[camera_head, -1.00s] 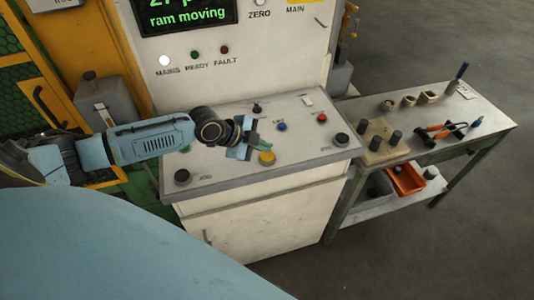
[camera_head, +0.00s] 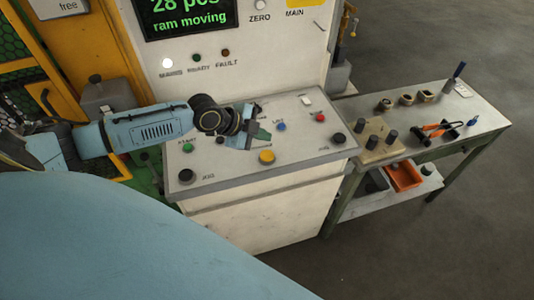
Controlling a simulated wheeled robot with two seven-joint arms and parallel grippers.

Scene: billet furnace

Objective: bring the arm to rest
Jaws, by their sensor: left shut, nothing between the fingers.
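My left arm comes in from the left, and my left gripper (camera_head: 257,138) hangs over the upper middle of the control console (camera_head: 225,178). The gripper is shut and holds nothing. It is just above and left of the yellow button (camera_head: 267,157), apart from it in the picture. The blue button (camera_head: 281,127) lies to its right. The gripper partly hides the console behind it. My right gripper is not in view.
The display (camera_head: 188,15) reads "28 pos" and "ram moving", and the white lamp (camera_head: 167,63) is lit. A red button (camera_head: 319,117) and black knobs sit on the console. A bench (camera_head: 465,112) with tools stands at right. Open floor lies beyond it.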

